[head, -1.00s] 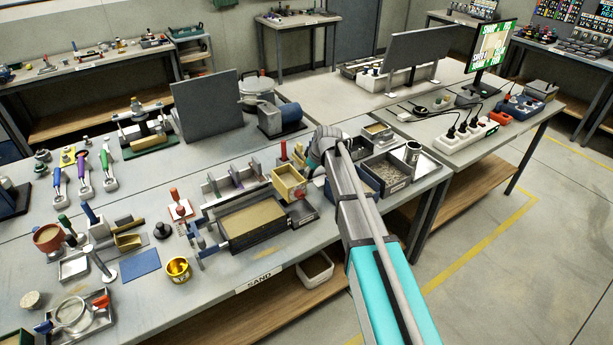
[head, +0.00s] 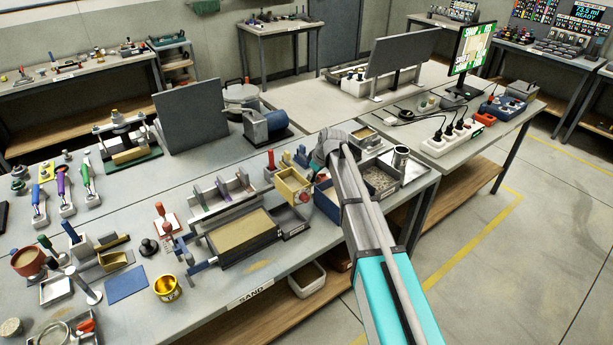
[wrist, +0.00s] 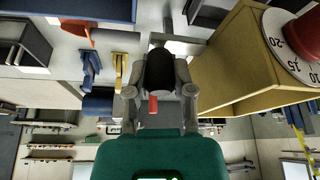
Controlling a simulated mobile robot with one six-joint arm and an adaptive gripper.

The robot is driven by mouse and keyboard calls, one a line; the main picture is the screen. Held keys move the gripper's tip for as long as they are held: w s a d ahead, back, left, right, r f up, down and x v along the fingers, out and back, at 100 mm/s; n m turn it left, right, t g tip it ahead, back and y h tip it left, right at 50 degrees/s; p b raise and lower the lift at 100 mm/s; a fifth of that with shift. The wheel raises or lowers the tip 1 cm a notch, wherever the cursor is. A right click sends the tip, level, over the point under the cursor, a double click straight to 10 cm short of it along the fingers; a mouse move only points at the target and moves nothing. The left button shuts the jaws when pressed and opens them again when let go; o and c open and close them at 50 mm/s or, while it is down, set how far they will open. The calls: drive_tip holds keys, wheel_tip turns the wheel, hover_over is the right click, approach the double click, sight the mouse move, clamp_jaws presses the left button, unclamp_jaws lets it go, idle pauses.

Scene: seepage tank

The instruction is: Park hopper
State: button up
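The hopper (head: 292,186) is a yellow open-topped box with a red knob, upright near the right end of the sand-filled tank (head: 213,244). In the wrist view its yellow wall (wrist: 225,75) fills the upper right, beside a red dial with a white numbered scale (wrist: 293,45). My gripper (wrist: 160,75) has its fingers around a black grip joined by a metal bracket towards the hopper. It looks shut on this grip. In the head view my arm's end hides the gripper. Whether the hopper touches anything beneath is hidden.
A blue bin (head: 327,201) and a tray of grey grains (head: 380,181) stand right of the hopper. A metal cup (head: 400,157) is beyond. A blue mat (head: 126,284) lies at front left.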

drive_tip(key=o, duration=0.4)
drive_tip(key=shift+w+d, duration=0.25)
drive_tip(key=shift+d, duration=0.15)
drive_tip(key=shift+o, duration=0.3)
drive_tip(key=shift+s+a, duration=0.1)
drive_tip(key=shift+a, duration=0.05)
drive_tip(key=s+d+m+g+h, duration=0.1)
drive_tip(key=s+d+m, duration=0.4)
drive_tip(key=s+d, duration=0.6)
drive_tip(key=s+d+f+m+g+h, duration=0.1)
drive_tip(key=s+d+m+h, duration=0.1)
drive_tip(key=s+d+m, duration=0.4)
drive_tip(key=s+d, duration=0.2)
drive_tip(key=s, duration=0.5)
drive_tip(key=s+d, duration=0.3)
drive_tip(key=s, duration=0.4)
drive_tip(key=shift+f+g+h, duration=0.2)
drive_tip(key=shift+g+h, duration=0.1)
drive_tip(key=shift+h, duration=0.1)
